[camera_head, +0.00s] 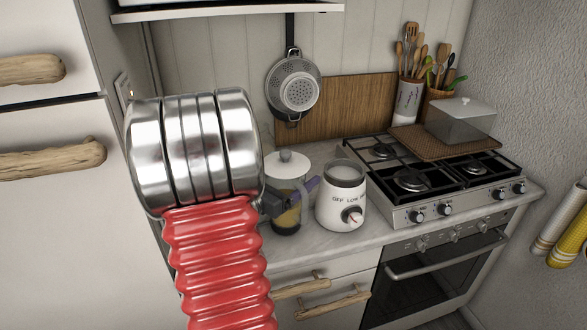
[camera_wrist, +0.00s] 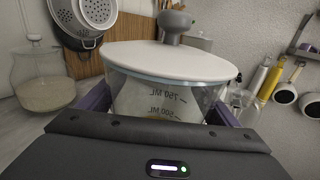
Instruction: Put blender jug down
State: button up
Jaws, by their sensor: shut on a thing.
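The blender jug (camera_head: 288,168) is clear, with a white lid and grey knob and something amber low inside. It is upright at the left of the counter, partly hidden by my gripper and arm. My gripper (camera_head: 292,198) is shut on the jug, its purple fingers along the sides. In the wrist view the jug (camera_wrist: 170,88) fills the middle, with volume marks on its glass. I cannot tell whether its bottom touches the counter. The white blender base (camera_head: 338,200) with a red-marked dial stands just right of the jug, apart from it.
A colander (camera_head: 293,85) hangs on the wall. A glass jar (camera_wrist: 42,78) stands left in the wrist view. Bare counter (camera_head: 345,243) shows in front.

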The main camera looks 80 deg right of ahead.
dwell(0.3)
jog(key=o, duration=1.2)
jog(key=shift+f, duration=0.15)
jog(key=shift+a, duration=0.1)
jog(key=shift+v, duration=5.9)
jog(key=shift+w, duration=0.1)
